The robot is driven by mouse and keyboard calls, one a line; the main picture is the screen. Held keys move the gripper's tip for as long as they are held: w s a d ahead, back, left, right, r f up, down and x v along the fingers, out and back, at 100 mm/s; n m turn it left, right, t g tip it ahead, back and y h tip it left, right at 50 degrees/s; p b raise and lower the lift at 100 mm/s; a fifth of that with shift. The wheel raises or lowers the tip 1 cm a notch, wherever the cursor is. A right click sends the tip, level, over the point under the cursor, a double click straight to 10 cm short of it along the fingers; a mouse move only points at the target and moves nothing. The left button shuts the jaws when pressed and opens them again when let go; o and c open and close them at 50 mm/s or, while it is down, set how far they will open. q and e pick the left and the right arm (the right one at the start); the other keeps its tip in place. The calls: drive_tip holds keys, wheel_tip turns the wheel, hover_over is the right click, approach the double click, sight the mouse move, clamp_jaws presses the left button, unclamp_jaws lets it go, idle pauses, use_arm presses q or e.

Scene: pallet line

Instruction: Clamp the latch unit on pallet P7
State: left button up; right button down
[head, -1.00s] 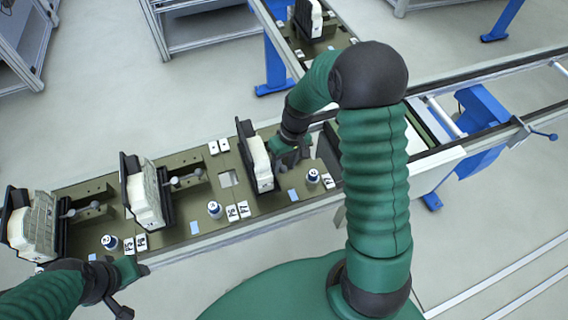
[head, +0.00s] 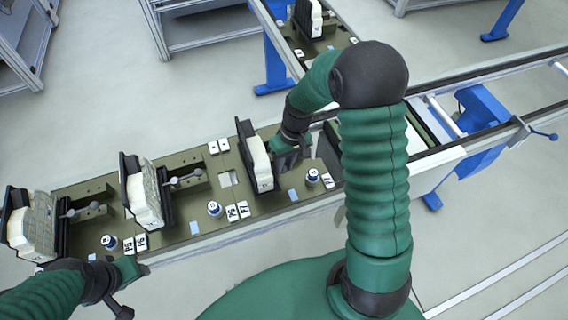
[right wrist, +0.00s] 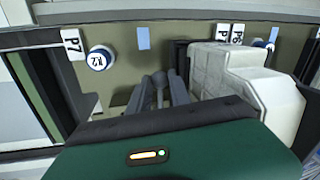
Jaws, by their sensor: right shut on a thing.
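The latch unit (head: 257,163) nearest the P7 label (right wrist: 71,43) is a white ribbed block against a black upright plate. It also shows in the right wrist view (right wrist: 235,80). My right gripper (head: 290,157) is low beside this unit, on its right. In the right wrist view its fingers (right wrist: 160,90) are shut around a grey rod-like part, seemingly the clamp lever, mostly hidden by the gripper. My left gripper (head: 128,270) is at the lower left, near the front rail; its fingers cannot be made out.
Two similar units stand to the left, a middle one (head: 145,197) and a far-left one (head: 32,225), with grey ball-ended levers. A round R2 knob (right wrist: 100,58) sits near the P7 label. A front rail (head: 210,237) edges the line.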

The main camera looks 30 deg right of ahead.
drive_tip(key=shift+d, duration=0.1)
idle(0.7)
drive_tip(key=shift+w+d+n+g+h+p, duration=0.45)
drive_tip(key=shift+w+d+n, duration=0.8)
drive_tip(key=shift+n, duration=1.75)
drive_tip(key=shift+w+d+n+g+h+p, duration=0.25)
drive_tip(key=shift+w+d+n+p, duration=0.5)
drive_tip(key=shift+d+n, duration=1.55)
drive_tip(key=shift+w+d+n+g+h+p, duration=0.4)
drive_tip(key=shift+w+d+n, duration=0.5)
drive_tip(key=shift+n, duration=2.8)
drive_tip(key=shift+w+a, duration=0.1)
drive_tip(key=shift+w, duration=0.1)
drive_tip(key=c, duration=1.4)
unclamp_jaws()
drive_tip(key=shift+o, duration=1)
drive_tip(key=w+r+b, duration=0.1)
drive_tip(key=r, duration=0.7)
drive_tip(key=w+r+b, duration=0.1)
drive_tip(key=w+r, duration=0.1)
drive_tip(key=r, duration=0.6)
drive_tip(key=shift+w+r+b, duration=0.15)
drive_tip(key=shift+w+b, duration=0.1)
drive_tip(key=shift+b, duration=0.15)
